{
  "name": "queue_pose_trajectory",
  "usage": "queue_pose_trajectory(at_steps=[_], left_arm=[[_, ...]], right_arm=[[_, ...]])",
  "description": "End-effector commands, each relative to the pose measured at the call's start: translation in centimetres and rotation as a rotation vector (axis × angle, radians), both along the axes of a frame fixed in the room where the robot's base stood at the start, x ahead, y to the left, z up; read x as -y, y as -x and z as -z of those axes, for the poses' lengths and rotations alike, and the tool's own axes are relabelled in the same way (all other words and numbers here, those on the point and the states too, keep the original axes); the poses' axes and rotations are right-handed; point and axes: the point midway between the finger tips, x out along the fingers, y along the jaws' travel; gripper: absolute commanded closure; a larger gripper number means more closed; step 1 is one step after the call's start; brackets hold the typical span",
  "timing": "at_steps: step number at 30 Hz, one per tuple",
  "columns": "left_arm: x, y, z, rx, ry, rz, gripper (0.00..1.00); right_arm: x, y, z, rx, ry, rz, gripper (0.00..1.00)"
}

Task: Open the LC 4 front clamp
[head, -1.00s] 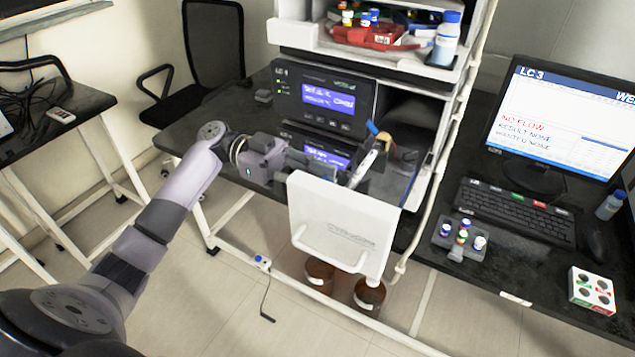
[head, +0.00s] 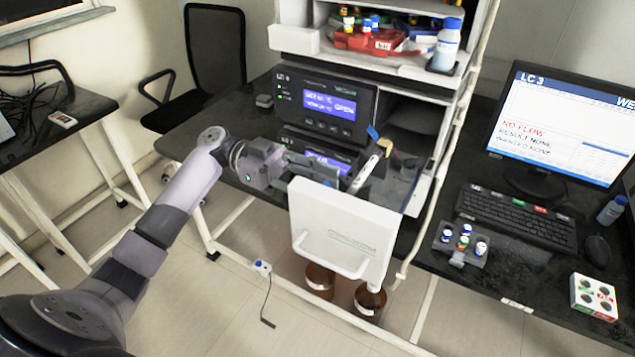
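The instrument stack has an upper dark module (head: 355,95) with a blue screen that reads OPEN, and a lower module (head: 290,140) with a partly covered screen. The small module labels are hard to read. A white front door (head: 345,225) with a bar handle stands out in front of the stack. Behind its top edge is a slanted white lever-like part (head: 366,172) with blue and tan pieces near it. My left gripper (head: 330,172) points right, in front of the lower module and just above the door's top left. Its fingertips overlap dark parts, so its opening and any contact are unclear. I cannot identify the clamp with certainty. My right gripper is out of view.
A shelf above holds a red tray (head: 375,42) and a blue-capped bottle (head: 447,45). Brown bottles (head: 370,300) stand below the door. At right are a monitor (head: 560,120) reading LC 3, a keyboard (head: 515,217) and a vial rack (head: 460,242). A white post (head: 450,150) borders the stack.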

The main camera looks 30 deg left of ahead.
Motion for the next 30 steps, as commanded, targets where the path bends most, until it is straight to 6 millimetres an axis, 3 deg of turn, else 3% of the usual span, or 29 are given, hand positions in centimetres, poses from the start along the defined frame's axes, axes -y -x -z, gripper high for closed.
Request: queue_pose_trajectory(at_steps=[16, 21, 30], left_arm=[[-10.1, -0.5, 0.1, 0.0, 0.001, -0.004, 0.63], [-11.5, -0.4, 0.2, 0.0, 0.001, -0.001, 0.63], [-11.7, -0.4, 0.2, 0.0, 0.0, -0.001, 0.63]], right_arm=[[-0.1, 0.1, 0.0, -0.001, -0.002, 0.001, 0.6], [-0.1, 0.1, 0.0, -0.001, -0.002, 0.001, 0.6], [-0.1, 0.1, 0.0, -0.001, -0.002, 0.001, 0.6]])
